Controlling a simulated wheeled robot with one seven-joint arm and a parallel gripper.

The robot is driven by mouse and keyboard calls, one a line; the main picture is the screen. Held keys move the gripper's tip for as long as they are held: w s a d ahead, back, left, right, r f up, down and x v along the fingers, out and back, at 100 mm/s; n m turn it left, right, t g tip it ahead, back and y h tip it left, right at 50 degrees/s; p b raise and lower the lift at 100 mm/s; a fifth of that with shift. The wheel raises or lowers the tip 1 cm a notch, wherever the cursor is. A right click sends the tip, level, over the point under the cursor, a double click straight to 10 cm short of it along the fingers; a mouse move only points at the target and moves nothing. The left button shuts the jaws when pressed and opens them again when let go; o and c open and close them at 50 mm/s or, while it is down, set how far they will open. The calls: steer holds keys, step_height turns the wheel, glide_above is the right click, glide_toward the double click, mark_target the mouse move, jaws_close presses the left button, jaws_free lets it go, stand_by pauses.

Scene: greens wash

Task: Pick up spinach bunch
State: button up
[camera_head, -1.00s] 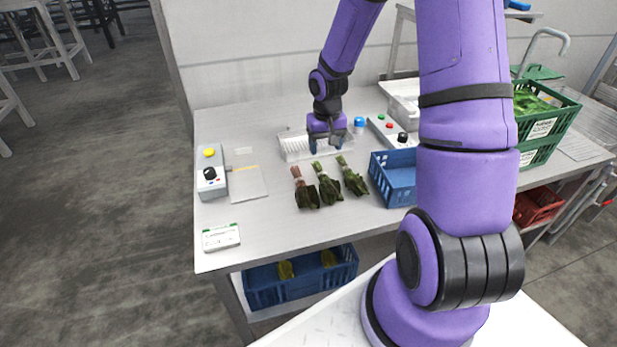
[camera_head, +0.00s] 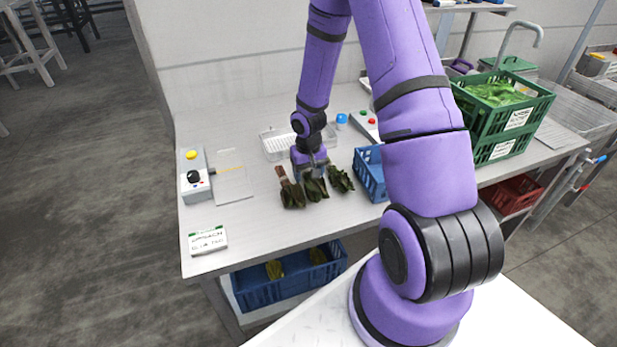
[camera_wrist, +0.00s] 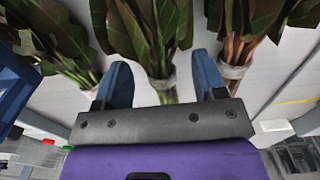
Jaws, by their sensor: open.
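Three leafy green bunches, each tied with a pale band, lie side by side on the steel table. The left one (camera_head: 292,196) has reddish stems, and it is at right in the wrist view (camera_wrist: 246,30). The middle bunch (camera_head: 316,190) is below my gripper (camera_head: 311,173). The right bunch (camera_head: 341,181) is at left in the wrist view (camera_wrist: 62,38). In the wrist view my gripper (camera_wrist: 163,82) is open, with its blue fingers either side of the middle bunch's banded stems (camera_wrist: 163,84). I cannot tell whether they touch.
A blue crate (camera_head: 367,176) stands close right of the bunches. A white tray (camera_head: 275,145) lies behind my gripper. A control box (camera_head: 194,177) and a label card (camera_head: 207,241) are at left. Green crates of leaves (camera_head: 503,143) are at right.

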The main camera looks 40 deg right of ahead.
steer(key=shift+f, duration=0.45)
steer(key=c, duration=1)
steer(key=shift+r, duration=0.1)
